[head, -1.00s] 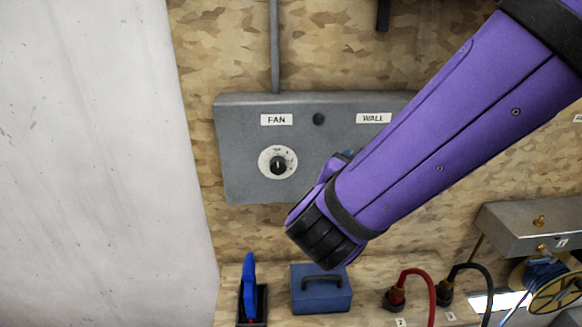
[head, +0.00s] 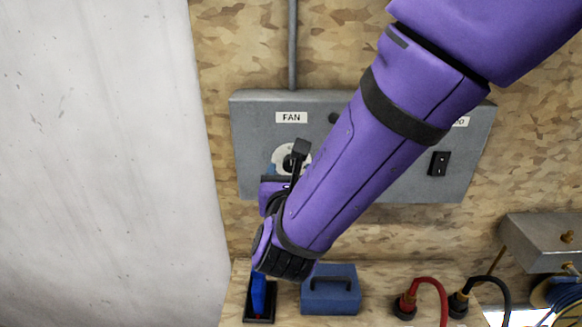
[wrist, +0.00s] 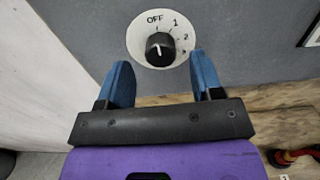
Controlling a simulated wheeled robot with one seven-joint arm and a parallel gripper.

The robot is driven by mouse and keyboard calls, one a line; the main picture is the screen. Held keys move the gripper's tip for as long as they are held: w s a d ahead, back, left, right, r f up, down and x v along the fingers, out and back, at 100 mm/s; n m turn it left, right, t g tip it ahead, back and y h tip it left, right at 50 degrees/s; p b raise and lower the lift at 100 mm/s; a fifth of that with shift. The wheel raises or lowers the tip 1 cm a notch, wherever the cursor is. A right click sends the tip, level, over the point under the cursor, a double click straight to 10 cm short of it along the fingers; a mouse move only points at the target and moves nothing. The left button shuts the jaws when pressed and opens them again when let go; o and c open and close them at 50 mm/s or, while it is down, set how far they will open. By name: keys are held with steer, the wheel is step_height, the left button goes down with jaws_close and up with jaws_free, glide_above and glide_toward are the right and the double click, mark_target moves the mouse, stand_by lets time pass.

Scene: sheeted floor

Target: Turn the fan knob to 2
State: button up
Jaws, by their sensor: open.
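The fan knob (wrist: 160,48) is black and round, on a white dial (wrist: 137,38) marked OFF, 1, 2 and 3. Its white pointer line looks turned up toward OFF. My gripper (wrist: 163,75) is open, with its two blue fingers below and to either side of the knob in the wrist view, apart from it and empty. In the head view the dial (head: 281,156) sits under the FAN label (head: 291,117), partly hidden by my gripper and wrist.
The grey panel (head: 255,125) also carries a black rocker switch (head: 439,163) at right. Below, a blue lever (head: 258,293), a blue box (head: 330,296) and red and black cables (head: 430,284) stand on the wooden bench. A pale wall (head: 100,150) lies left.

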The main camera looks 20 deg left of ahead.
mark_target(291, 164)
steer(key=shift+x, duration=1.45)
steer(key=c, duration=0.9)
